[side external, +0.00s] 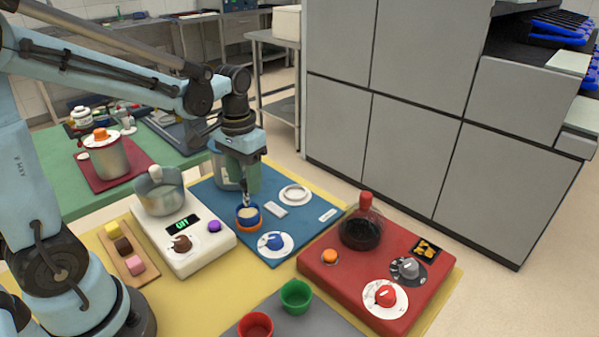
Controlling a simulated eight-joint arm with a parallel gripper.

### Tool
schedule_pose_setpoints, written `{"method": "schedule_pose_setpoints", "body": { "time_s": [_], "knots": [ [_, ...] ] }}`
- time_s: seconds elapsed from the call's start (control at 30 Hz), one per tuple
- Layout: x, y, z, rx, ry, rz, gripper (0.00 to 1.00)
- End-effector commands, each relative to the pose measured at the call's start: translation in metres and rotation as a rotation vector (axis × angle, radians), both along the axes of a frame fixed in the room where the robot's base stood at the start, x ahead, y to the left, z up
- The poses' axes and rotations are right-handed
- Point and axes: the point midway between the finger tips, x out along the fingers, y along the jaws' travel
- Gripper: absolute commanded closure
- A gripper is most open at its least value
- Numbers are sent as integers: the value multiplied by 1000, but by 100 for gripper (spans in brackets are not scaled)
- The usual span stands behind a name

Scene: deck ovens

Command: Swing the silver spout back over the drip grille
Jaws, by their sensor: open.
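My gripper (246,202) points down over the blue board (212,200), its fingertips close above a small blue-and-orange cup (247,222) with pale contents. I cannot tell whether the fingertips touch anything. A silver cylinder (222,172) stands on the board just behind my gripper and is partly hidden by it. The silver spout cannot be made out clearly; my gripper covers the area where it may be. No drip grille can be picked out with certainty. A white ring (295,194) and a small white block (274,211) lie right of my gripper.
A blue knob (274,241) on a white disc sits in front of the cup. A white unit (178,244) with a metal pot (160,192) stands left. A red unit (340,284) with a dark flask (362,228) stands right. Green (296,295) and red (255,326) cups are in front.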

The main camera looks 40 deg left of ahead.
Motion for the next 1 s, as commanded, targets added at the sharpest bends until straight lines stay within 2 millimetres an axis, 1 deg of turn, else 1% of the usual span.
{"method": "schedule_pose_setpoints", "body": {
  "time_s": [0.03,0.33,0.37,0.73,0.87,1.0],
  "knots": [
    [0,0,0,0,0,0,53],
    [0,0,0,0,0,0,99],
    [0,0,0,0,0,0,100],
    [1,-1,1,-1,1,12,100],
    [4,-4,1,-1,2,52,100],
    [12,-8,1,-3,4,128,100]
  ]
}}
